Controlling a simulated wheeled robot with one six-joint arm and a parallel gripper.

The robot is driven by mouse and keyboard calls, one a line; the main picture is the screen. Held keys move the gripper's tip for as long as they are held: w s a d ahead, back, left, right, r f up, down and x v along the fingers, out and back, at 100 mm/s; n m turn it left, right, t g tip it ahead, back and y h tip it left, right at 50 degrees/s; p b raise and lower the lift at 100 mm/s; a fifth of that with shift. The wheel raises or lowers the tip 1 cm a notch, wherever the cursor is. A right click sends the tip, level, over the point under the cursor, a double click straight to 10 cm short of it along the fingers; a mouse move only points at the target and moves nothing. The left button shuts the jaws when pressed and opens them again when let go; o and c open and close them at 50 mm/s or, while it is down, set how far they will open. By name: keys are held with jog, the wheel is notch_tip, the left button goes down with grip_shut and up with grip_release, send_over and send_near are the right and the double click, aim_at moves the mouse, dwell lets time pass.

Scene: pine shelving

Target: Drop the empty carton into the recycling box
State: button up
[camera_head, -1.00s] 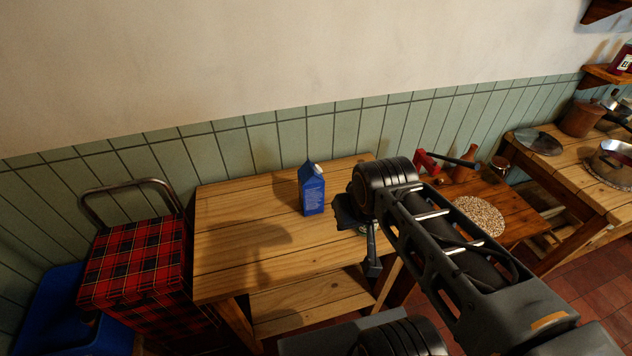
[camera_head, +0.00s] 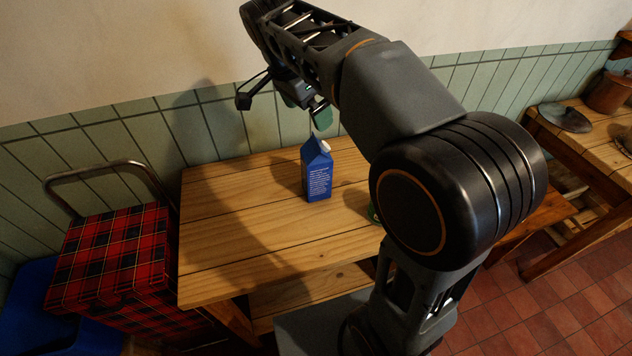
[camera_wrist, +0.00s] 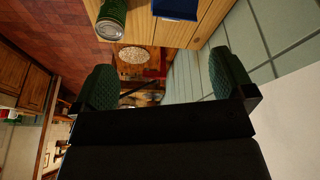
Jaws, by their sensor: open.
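The blue carton (camera_head: 318,172) with a white cap stands upright on the wooden table. Part of a blue surface, likely the carton (camera_wrist: 176,9), shows at the top edge of the wrist view. My gripper (camera_head: 305,103) is above and just behind the carton in the head view, partly hidden by my arm. In the wrist view its two green-padded fingers (camera_wrist: 165,80) are wide apart with nothing between them. A blue open-looking box (camera_head: 18,300), possibly the recycling box, is at the lower left, partly cut off; no label shows.
A red plaid trolley bag (camera_head: 108,252) with a metal handle stands between the blue box and the table (camera_head: 225,235). A green can (camera_wrist: 111,20) stands near the carton, mostly hidden by my arm in the head view. Tiled wall behind; a counter at right.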

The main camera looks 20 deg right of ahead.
aim_at(316, 139)
jog(key=w+f+m, duration=0.1)
jog(key=f, duration=0.1)
jog(key=w+d+f+m+b, duration=0.1)
jog(key=f, duration=0.2)
jog(key=w+f+m+h+b, duration=0.1)
jog(key=f+m, duration=0.1)
jog(key=f, duration=0.1)
jog(key=shift+d+g, duration=0.15)
jog(key=shift+g, duration=0.25)
jog(key=shift+x, duration=2.95)
jog(key=shift+r, duration=0.1)
jog(key=c, duration=1.2)
